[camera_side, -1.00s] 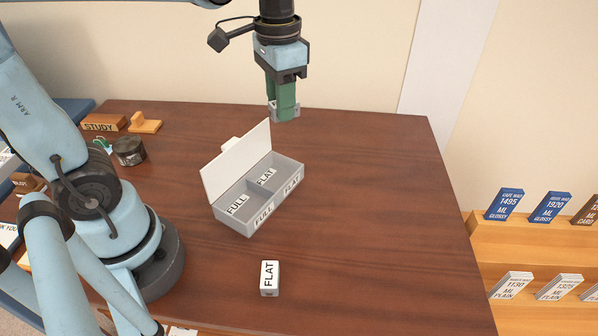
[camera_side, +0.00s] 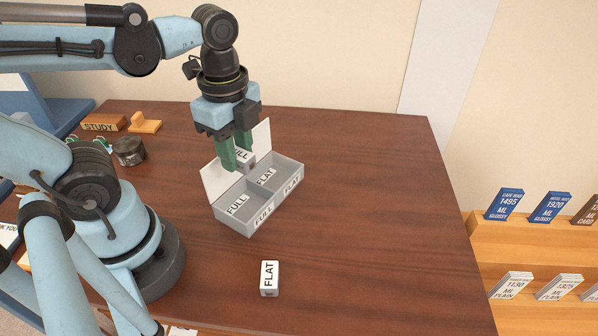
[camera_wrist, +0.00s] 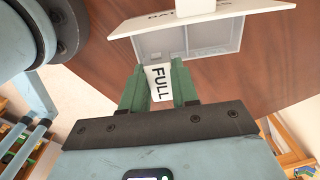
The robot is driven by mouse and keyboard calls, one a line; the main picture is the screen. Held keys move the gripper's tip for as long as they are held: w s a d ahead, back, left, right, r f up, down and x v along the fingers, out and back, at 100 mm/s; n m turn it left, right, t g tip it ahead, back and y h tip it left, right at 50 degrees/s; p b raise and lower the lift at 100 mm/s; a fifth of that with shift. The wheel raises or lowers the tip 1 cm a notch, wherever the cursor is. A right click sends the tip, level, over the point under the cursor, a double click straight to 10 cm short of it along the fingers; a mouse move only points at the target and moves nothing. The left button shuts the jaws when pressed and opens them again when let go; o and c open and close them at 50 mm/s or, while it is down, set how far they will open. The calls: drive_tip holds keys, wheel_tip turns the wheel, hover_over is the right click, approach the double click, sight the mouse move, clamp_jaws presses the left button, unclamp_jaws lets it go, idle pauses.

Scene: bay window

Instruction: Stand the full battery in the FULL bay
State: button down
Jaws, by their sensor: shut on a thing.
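My gripper (camera_side: 235,152) has green fingers shut on the full battery (camera_side: 243,156), a white block labelled FULL. The battery shows between the fingertips in the wrist view (camera_wrist: 160,82). It is held above the back of the grey two-bay box (camera_side: 277,210), near its raised white lid. The FULL bay (camera_side: 237,207) is the left one and looks empty. The FLAT bay (camera_side: 266,177) is the right one and also looks empty.
The brown table (camera_side: 370,220) is clear to the right of the box. A dark round tin (camera_side: 129,151) and a wooden STUDY block (camera_side: 103,123) are at the back left. A wooden rack of cards (camera_side: 540,240) stands beyond the right edge.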

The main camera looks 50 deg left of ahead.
drive_tip(key=shift+f, duration=5.65)
drive_tip(key=c, duration=1.1)
unclamp_jaws()
drive_tip(key=shift+r, duration=0.1)
drive_tip(key=shift+r, duration=2.4)
